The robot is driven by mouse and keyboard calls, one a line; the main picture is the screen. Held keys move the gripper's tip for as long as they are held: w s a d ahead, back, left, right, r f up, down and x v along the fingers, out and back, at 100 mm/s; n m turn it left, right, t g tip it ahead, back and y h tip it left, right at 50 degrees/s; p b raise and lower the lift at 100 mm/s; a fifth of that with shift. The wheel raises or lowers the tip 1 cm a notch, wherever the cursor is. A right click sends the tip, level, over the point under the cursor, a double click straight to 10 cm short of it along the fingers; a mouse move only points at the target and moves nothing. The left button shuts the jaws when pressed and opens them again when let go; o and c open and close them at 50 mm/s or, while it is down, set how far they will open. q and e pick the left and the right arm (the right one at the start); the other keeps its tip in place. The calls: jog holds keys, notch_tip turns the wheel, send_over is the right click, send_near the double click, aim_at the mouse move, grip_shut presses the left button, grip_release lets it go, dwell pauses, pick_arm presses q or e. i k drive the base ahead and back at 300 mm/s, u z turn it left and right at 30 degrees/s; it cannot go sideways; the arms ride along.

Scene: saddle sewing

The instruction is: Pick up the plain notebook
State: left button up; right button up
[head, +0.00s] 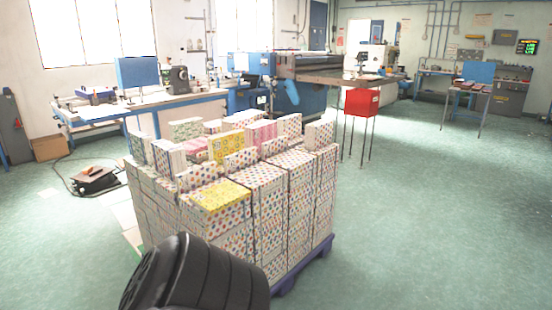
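A large block of stacked notebooks (268,215) stands in front of me, most with white covers and small coloured dots. A yellow patterned notebook (220,195) lies flat on the near left top. Another yellow one (226,146) stands on edge behind it, with a pink one (261,134) to its right. More notebooks stand on edge along the top. I cannot make out a clearly plain cover among them. Neither gripper is in view. A black rounded part of my own arm covers the lower left front of the stack.
The stack rests on a purple pallet (301,273). A blue workbench (150,108) with machines runs behind it. A red box on thin legs (361,102) stands behind to the right. A dark device (95,181) lies on the floor at left. The green floor at right is clear.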

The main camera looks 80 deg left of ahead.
aim_at(238, 161)
jog(key=u, duration=1.25)
jog(key=i, duration=1.85)
jog(key=u, duration=1.85)
jog(key=i, duration=0.6)
jog(key=u, duration=0.7)
